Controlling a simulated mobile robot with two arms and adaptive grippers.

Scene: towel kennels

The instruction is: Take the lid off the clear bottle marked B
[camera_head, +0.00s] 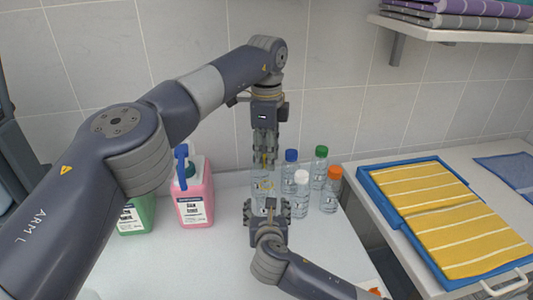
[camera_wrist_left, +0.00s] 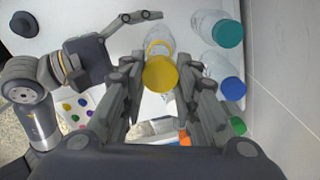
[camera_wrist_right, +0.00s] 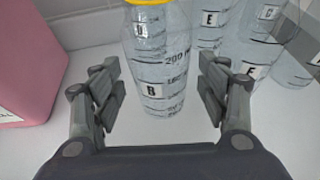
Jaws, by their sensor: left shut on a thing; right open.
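The clear bottle marked B (camera_wrist_right: 155,65) stands upright on the white counter, with a yellow band near its top. In the head view the bottle (camera_head: 265,201) is partly hidden by my right gripper. My left gripper (camera_head: 265,158) points down above it, shut on the yellow lid, which shows clearly in the left wrist view (camera_wrist_left: 160,74). The lid appears raised off the bottle, with a gap above the yellow band. My right gripper (camera_wrist_right: 157,88) is open, low down in front of bottle B, with a finger toward each side and gaps between fingers and bottle.
Clear bottles with blue (camera_head: 291,156), green (camera_head: 321,151), white (camera_head: 301,177) and orange (camera_head: 334,173) lids stand close on the right. A pink jug (camera_head: 194,207) and green jug (camera_head: 136,216) stand left. A blue tray (camera_head: 383,207) with yellow striped towels lies right.

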